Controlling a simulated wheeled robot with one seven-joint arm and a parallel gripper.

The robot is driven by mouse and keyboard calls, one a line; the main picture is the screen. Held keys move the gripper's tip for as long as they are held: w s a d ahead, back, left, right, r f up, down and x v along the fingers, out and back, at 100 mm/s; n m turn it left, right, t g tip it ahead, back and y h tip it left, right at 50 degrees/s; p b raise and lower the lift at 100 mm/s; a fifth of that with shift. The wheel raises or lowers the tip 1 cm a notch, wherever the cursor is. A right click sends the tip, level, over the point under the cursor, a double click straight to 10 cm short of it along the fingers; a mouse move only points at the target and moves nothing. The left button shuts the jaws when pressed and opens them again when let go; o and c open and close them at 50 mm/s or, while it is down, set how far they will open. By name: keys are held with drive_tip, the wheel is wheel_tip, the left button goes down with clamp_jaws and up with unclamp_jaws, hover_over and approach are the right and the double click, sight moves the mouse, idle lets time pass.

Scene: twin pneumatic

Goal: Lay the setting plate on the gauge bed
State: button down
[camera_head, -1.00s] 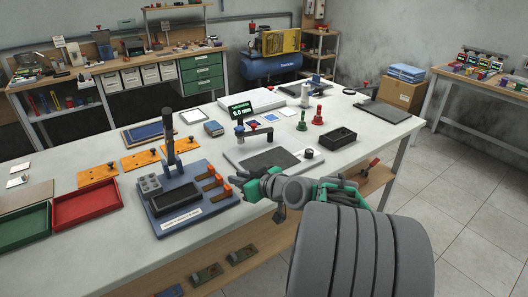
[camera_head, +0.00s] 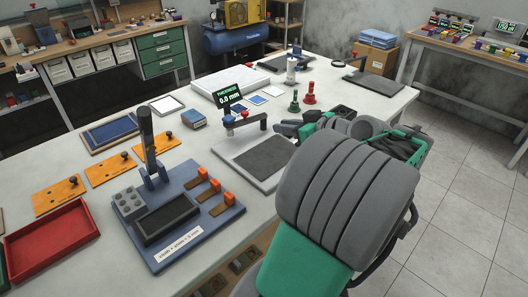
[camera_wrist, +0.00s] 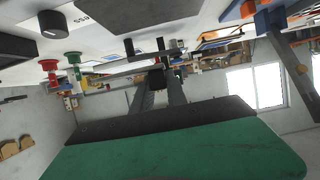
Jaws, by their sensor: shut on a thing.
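The gauge bed (camera_head: 228,152) is a pale slab with a dark grey pad, on the white table. A gauge arm with a blue-and-red post (camera_head: 229,121) stands at its back edge. My gripper (camera_head: 284,128) is at the bed's right side, partly hidden by my own arm. In the wrist view, my gripper (camera_wrist: 158,76) is shut on a small dark piece (camera_wrist: 157,79) between its fingers. A thin grey bar crosses just beyond the fingertips; I cannot tell whether it belongs to this piece. I cannot make out the setting plate for certain. Several orange plates (camera_head: 60,196) with black knobs lie at left.
A blue fixture (camera_head: 190,240) with a tall dark post and orange-ended blocks stands left of the bed. Behind the bed are a display (camera_head: 228,97) reading 0.0 mm, a green stamp-like piece (camera_head: 294,103) and a red one (camera_head: 310,94). A red tray (camera_head: 52,235) is at left.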

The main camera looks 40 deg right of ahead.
hover_over(263, 155)
wheel_tip(263, 155, down, 6)
drive_tip(key=shift+a+f, duration=0.1)
drive_tip(key=shift+f, duration=0.15)
wheel_tip(263, 155, down, 3)
drive_tip(key=shift+r, duration=0.1)
drive_tip(key=shift+f, duration=0.35)
drive_tip(key=c, duration=1.8)
unclamp_jaws()
drive_tip(key=shift+f, duration=0.1)
drive_tip(key=o, duration=0.5)
